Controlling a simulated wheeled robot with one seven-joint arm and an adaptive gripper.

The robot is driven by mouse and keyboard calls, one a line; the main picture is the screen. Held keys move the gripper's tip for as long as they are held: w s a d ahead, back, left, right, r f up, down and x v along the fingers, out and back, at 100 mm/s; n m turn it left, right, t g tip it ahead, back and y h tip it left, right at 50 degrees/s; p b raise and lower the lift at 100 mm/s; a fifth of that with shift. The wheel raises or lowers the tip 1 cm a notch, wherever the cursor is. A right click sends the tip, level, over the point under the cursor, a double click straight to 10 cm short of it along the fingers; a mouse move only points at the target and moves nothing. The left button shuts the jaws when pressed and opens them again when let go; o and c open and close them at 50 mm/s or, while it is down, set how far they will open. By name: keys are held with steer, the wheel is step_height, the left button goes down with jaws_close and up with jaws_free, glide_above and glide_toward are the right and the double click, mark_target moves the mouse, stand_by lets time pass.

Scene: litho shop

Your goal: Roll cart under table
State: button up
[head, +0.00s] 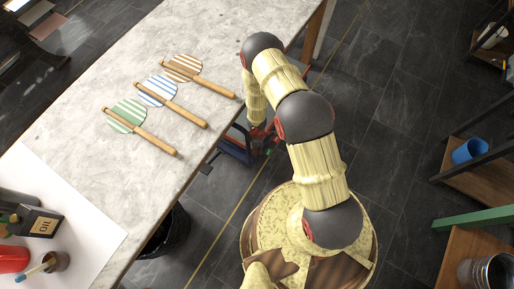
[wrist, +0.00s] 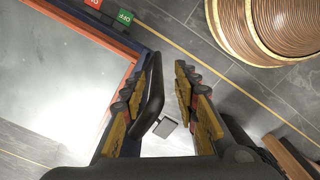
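The cart (head: 235,152) is at floor level beside the table's right edge in the head view; its dark blue frame is partly hidden by my arm and the table (head: 195,115). In the wrist view the cart's grey top (wrist: 60,80) has an orange-red and dark blue rim. A black curved handle (wrist: 153,88) is on its right side. My gripper (wrist: 166,80) is around this handle with its fingers apart. The handle lies close to the left finger, and a gap shows to the right finger. I cannot tell whether the left finger touches it.
Three striped paddles (head: 158,90) lie on the tabletop. A black bin (head: 168,232) stands by the table's front right side. Shelves with a blue cup (head: 470,151) stand on the right. A yellow line (head: 226,222) runs along the dark tiled floor.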

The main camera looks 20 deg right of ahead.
steer(key=shift+w+r, duration=0.1)
steer(key=shift+r, duration=3.65)
steer(key=shift+c, duration=0.3)
